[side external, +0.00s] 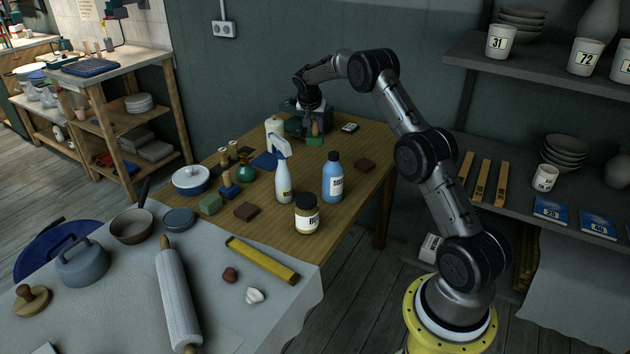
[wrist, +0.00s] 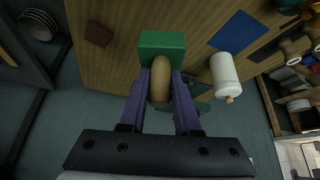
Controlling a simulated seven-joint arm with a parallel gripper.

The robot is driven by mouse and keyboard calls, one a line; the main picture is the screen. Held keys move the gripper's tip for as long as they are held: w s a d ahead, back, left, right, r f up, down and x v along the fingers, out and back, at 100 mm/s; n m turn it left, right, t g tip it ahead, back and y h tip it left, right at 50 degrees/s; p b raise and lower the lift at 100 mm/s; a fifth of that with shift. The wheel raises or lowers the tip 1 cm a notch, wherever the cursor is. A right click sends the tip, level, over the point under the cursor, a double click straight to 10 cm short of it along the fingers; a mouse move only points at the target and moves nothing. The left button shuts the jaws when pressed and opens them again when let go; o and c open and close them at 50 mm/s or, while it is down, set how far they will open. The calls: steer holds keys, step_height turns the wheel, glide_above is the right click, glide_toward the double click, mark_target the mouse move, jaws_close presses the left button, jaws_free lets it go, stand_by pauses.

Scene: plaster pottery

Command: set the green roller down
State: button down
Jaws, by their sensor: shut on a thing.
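The green roller has a green block-like head and a rounded tan wooden handle. In the wrist view the head (wrist: 162,42) shows just beyond my fingertips. My gripper (wrist: 160,76) is shut on the handle, with one purple finger on each side. In the side view the green head (side external: 315,141) shows below my gripper (side external: 313,127), over the far part of the wooden table (side external: 345,145). I cannot tell whether the head touches the tabletop. The fingers hide part of the handle.
A dark green object (side external: 293,124) stands close behind my gripper. A white cylinder (side external: 273,126) and a blue sheet (side external: 264,160) lie to the left. A spray bottle (side external: 283,180), a blue bottle (side external: 333,178) and a brown block (side external: 365,165) are nearer. Bare wood lies right of the roller.

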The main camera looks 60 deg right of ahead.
step_height(320, 180, down, 14)
steer(key=shift+r, duration=0.1)
stand_by(0.5)
steer(key=shift+f, duration=0.25)
